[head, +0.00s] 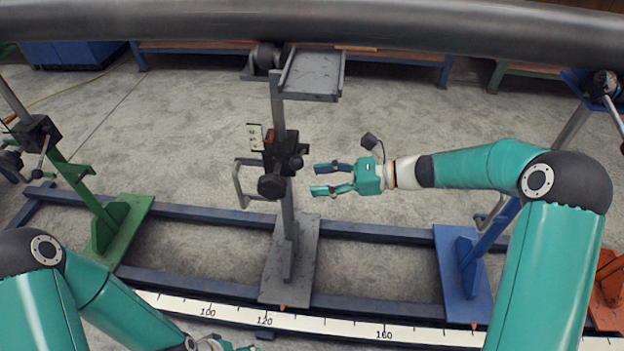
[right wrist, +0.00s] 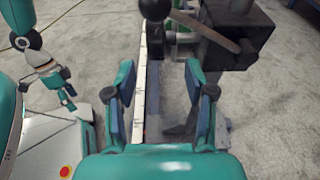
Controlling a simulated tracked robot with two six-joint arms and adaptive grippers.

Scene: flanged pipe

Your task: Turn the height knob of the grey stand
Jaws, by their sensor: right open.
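The grey stand (head: 287,240) stands upright at the centre of the head view, with a dark clamp block partway up its post. A large black knob (head: 271,186) sits on the block's front, and a smaller dark knob (head: 296,162) is on its right side. My right gripper (head: 314,179) is open and empty, just right of the block and apart from it. In the right wrist view, a black ball (right wrist: 154,8) and a dark block (right wrist: 238,18) show beyond the open fingers. My left gripper (head: 222,345) is low in the head view, partly cut off.
A large pipe (head: 330,22) crosses the top. A green stand (head: 122,218) is at left, a blue stand (head: 463,275) at right, and an orange base (head: 608,290) at far right. A ruled scale (head: 330,326) runs along the front rail. Bare floor lies behind my right gripper.

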